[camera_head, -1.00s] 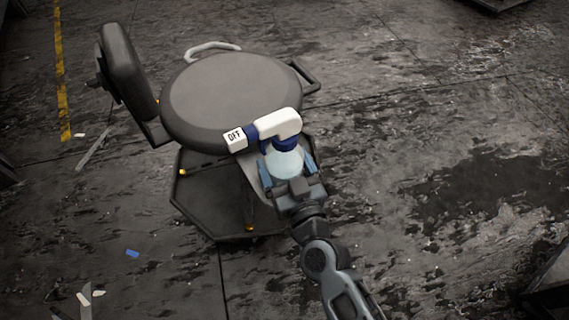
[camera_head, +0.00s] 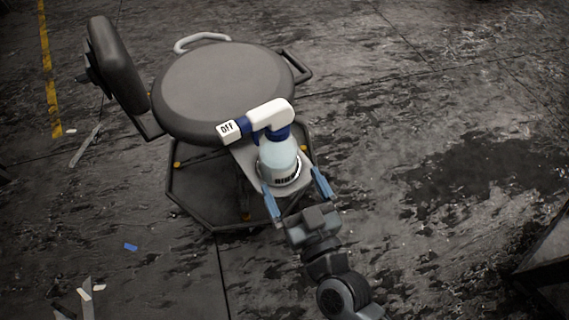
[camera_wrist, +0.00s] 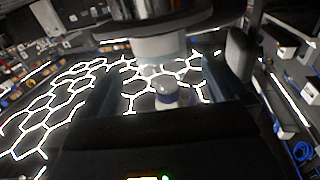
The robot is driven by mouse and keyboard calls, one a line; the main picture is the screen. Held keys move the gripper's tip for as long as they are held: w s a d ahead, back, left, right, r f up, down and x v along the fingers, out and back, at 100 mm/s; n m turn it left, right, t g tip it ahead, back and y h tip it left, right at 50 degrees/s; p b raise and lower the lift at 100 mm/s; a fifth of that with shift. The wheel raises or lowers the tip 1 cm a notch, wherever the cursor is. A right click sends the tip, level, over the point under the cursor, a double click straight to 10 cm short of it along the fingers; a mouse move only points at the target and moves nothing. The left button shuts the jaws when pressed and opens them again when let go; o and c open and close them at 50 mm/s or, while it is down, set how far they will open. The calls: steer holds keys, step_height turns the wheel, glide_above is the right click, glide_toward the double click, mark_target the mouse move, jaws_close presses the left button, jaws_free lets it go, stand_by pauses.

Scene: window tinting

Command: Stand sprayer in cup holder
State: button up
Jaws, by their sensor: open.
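The sprayer (camera_head: 279,158) is a clear bottle with a blue collar and a white head marked OFF. It stands upright in the cup holder (camera_head: 298,172), a ring on the grey bracket at the front of the stool. The bottle's base is partly hidden by the ring. My gripper (camera_head: 297,198) is open, in front of and below the bottle, with its blue fingers apart and nothing between them. In the wrist view the sprayer (camera_wrist: 160,45) shows blurred beyond the open fingers.
The round stool seat (camera_head: 225,90) lies just behind the sprayer, with a padded backrest (camera_head: 118,65) at left and a side handle (camera_head: 292,65) at right. The floor (camera_head: 420,180) to the right is clear. A dark edge (camera_head: 550,255) stands at lower right.

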steer(key=shift+v, duration=1.7)
steer(key=shift+d, duration=0.1)
steer(key=s+d+m+h, duration=0.1)
steer(key=s+d+h, duration=0.1)
steer(key=s+d, duration=0.65)
steer(key=s+d+r+m+h, duration=0.1)
steer(key=s+d+r, duration=0.2)
steer(key=s, duration=0.3)
steer(key=s+d+r+m+g+h, duration=0.1)
steer(key=s+d+r+h, duration=0.1)
steer(key=s+r, duration=0.3)
steer(key=s+d+r+m+h, duration=0.1)
steer(key=s+d+r, duration=0.3)
steer(key=s, duration=0.3)
steer(key=shift+d+r+g+h, duration=0.3)
steer(key=shift+r+g+h, duration=0.1)
steer(key=shift+r, duration=0.2)
